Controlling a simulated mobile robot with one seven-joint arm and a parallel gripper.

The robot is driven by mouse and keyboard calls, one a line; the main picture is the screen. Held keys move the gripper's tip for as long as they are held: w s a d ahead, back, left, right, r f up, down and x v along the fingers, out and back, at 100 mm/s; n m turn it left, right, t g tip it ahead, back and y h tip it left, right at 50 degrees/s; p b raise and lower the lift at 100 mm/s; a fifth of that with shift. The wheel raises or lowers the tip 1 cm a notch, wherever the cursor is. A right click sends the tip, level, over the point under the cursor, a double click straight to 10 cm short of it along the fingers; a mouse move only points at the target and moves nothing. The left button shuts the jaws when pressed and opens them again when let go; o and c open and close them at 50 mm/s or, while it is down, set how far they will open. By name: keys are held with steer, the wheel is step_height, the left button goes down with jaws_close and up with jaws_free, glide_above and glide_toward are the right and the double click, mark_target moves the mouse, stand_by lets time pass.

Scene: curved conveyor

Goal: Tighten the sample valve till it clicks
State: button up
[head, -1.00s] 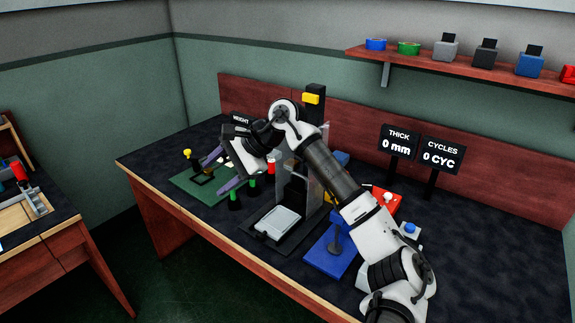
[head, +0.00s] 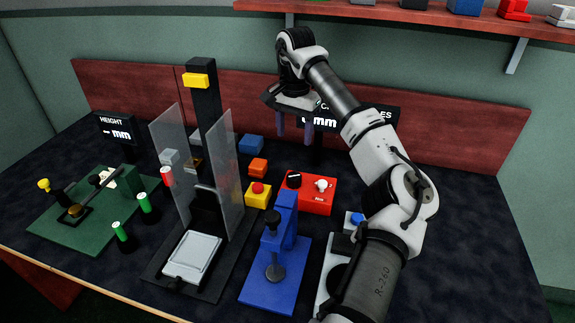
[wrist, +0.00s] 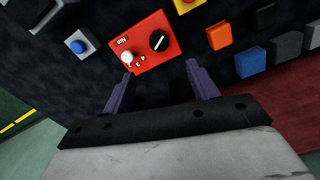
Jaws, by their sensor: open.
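A red box (head: 308,206) stands on the dark table, with a black knob (head: 294,180) bearing a white line and a white knob (head: 321,185). I cannot tell for sure which part is the sample valve; no label for it is readable. In the wrist view the red box (wrist: 146,28) lies just beyond the fingertips, with the white knob (wrist: 127,57) near the left fingertip and the black knob (wrist: 159,40) between the fingers' lines. My gripper (head: 295,132) is open and empty, pointing down above and behind the box, apart from it.
A yellow box with a red button (head: 258,199), an orange block (head: 258,168) and a blue block (head: 251,145) stand left of the red box. A blue press (head: 270,282) stands in front. A clear-guarded stand (head: 205,125) rises further left. Displays and a shelf (head: 420,15) are behind.

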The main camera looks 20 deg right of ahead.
mark_target(294, 176)
step_height(294, 176, down, 14)
steer(key=shift+s+d+r+p, duration=0.1)
steer(key=shift+r+p, duration=0.05)
steer(key=shift+p, duration=1.05)
steer(key=shift+c, duration=0.5)
steer(key=c, duration=0.9)
steer(key=m+b, duration=0.1)
steer(key=m, duration=0.2)
steer(key=shift+m+b, duration=0.3)
steer(key=shift+b, duration=0.1)
steer(key=o, duration=1)
